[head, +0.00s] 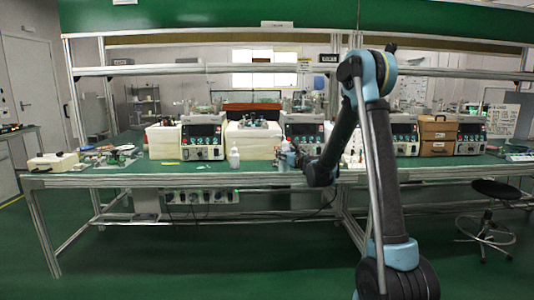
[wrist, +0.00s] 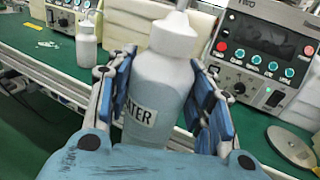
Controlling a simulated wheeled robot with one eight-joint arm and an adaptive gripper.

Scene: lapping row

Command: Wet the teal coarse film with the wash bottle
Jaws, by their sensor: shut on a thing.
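The wash bottle (wrist: 158,90) is a translucent white squeeze bottle with a label ending in "ATER". It fills the middle of the wrist view, and its top is cut off by the upper edge. My gripper (wrist: 165,100) is shut on the bottle's body, with one blue-padded finger on each side. The bottle looks roughly upright. In the head view my gripper (head: 287,158) is over the front part of the green bench. I cannot make out the teal coarse film in either view.
A second white bottle (wrist: 86,42) stands to the left on the green bench (wrist: 40,35); it also shows in the head view (head: 234,157). A control unit (wrist: 262,50) stands behind at right. A grey disc (wrist: 291,146) lies at lower right. A black stool (head: 496,190) stands right.

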